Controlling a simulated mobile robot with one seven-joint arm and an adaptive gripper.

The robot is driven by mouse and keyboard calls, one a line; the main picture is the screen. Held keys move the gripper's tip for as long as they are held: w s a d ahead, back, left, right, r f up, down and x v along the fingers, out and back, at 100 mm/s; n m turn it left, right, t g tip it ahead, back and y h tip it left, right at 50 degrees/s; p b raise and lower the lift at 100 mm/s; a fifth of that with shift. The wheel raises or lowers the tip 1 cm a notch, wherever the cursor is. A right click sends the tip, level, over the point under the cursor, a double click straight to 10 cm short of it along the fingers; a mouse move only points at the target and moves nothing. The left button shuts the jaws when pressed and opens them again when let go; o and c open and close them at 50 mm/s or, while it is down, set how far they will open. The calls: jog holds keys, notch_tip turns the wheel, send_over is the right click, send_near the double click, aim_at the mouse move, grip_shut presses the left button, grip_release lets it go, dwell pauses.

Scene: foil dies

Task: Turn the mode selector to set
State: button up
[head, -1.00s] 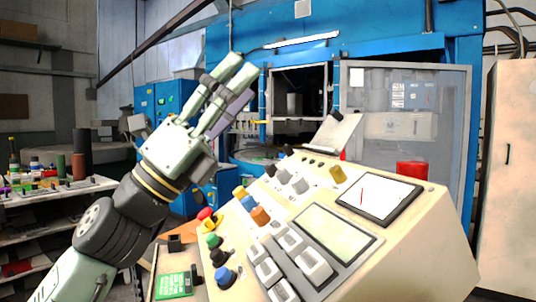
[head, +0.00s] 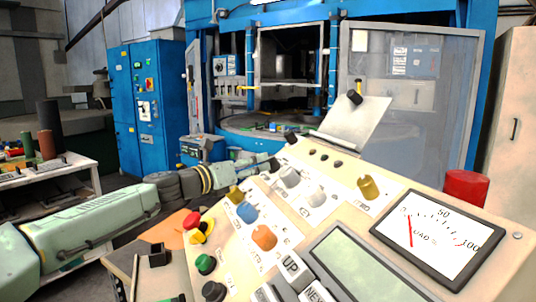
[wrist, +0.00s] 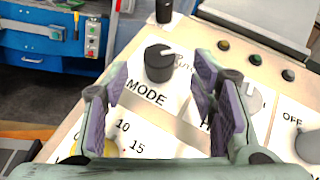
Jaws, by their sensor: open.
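The mode selector (wrist: 159,64) is a black round knob with a white pointer mark, above the printed word MODE in the wrist view. Its mark points to the right and slightly up, near small lettering that I cannot read surely. My gripper (wrist: 162,75) is open, with one purple-padded finger on each side of the knob in the picture. The knob lies between and beyond the fingertips; I see no contact. In the head view, my gripper (head: 262,168) is low at the panel's far left edge, and the selector there is hidden or too small to tell.
The sloped cream panel holds a grey knob (wrist: 247,100) beside the right finger, a gold knob (head: 368,188), a blue knob (head: 247,212) and an orange knob (head: 264,238). A black post (wrist: 164,10) stands beyond the selector. A red-capped button (head: 193,220) is at the left.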

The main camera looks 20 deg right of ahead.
aim_at(271, 163)
jog(key=p+x, duration=0.1)
jog(key=x, duration=0.5)
jog(key=shift+w+d+p, duration=0.25)
jog(key=shift+p, duration=0.15)
jog(key=c, duration=1.2)
jog(key=shift+o, duration=0.2)
